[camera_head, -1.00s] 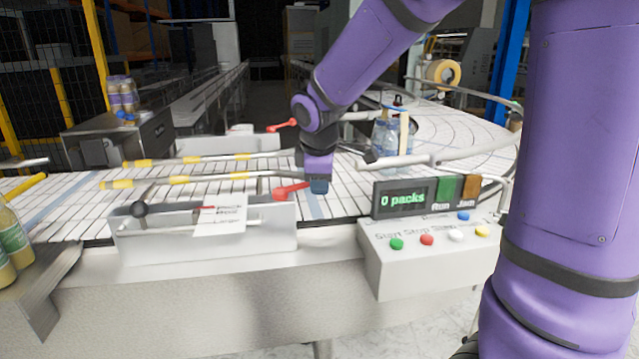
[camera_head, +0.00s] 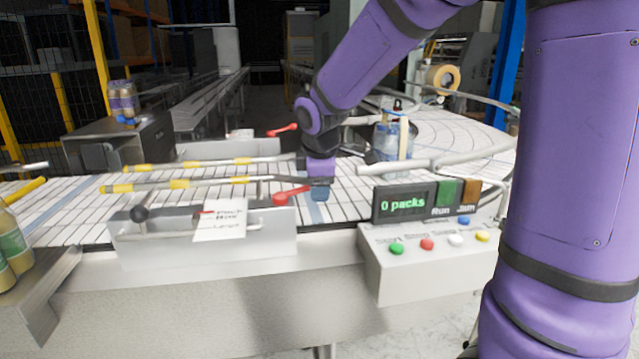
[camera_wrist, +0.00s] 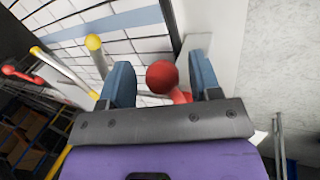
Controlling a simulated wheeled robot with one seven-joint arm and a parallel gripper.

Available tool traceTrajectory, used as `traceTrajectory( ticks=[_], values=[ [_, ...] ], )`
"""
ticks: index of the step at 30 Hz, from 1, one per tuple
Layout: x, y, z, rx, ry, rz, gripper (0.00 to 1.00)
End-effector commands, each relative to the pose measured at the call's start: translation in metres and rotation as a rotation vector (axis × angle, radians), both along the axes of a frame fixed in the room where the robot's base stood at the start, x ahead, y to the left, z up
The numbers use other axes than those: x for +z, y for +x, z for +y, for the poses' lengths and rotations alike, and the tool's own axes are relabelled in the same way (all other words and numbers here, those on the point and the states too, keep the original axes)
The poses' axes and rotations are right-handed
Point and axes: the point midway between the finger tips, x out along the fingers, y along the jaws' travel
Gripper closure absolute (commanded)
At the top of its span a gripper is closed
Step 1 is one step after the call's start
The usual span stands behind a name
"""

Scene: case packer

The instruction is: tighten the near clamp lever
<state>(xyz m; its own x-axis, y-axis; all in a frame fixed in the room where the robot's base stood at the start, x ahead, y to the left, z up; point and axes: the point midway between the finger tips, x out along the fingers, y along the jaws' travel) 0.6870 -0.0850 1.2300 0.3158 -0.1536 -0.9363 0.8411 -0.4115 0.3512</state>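The near clamp lever (camera_head: 292,194) is red with a round end and sits at the right end of the near bracket (camera_head: 270,243), pointing right toward my gripper. My gripper (camera_head: 320,193) is beside the lever's right end, low over the conveyor. In the wrist view the blue fingers of my gripper (camera_wrist: 162,82) stand apart, with the lever's red ball knob (camera_wrist: 162,77) between them. A gap shows on both sides of the knob. The gripper's dark palm hides part of the lever. A second red lever (camera_head: 283,129) is on the far side.
A control box (camera_head: 400,275) with coloured buttons and a display reading "0 packs" (camera_head: 404,204) stand right of my gripper. Yellow-banded guide rails (camera_head: 180,183) run to the left.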

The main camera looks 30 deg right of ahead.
Motion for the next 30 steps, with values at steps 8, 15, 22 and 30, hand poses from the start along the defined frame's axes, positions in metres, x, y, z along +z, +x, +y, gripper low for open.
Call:
traceTrajectory(
  ticks=[8,15,22,30],
  values=[
    [0.006,-0.002,0.001,0.0,0.0,-0.001,0.42],
    [0.043,-0.014,0.007,0.0,0.002,-0.004,0.42],
    [0.081,-0.027,0.013,0.001,0.0,-0.004,0.42],
    [0.1,-0.034,0.017,0.0,0.0,0.0,0.42]
  ],
)
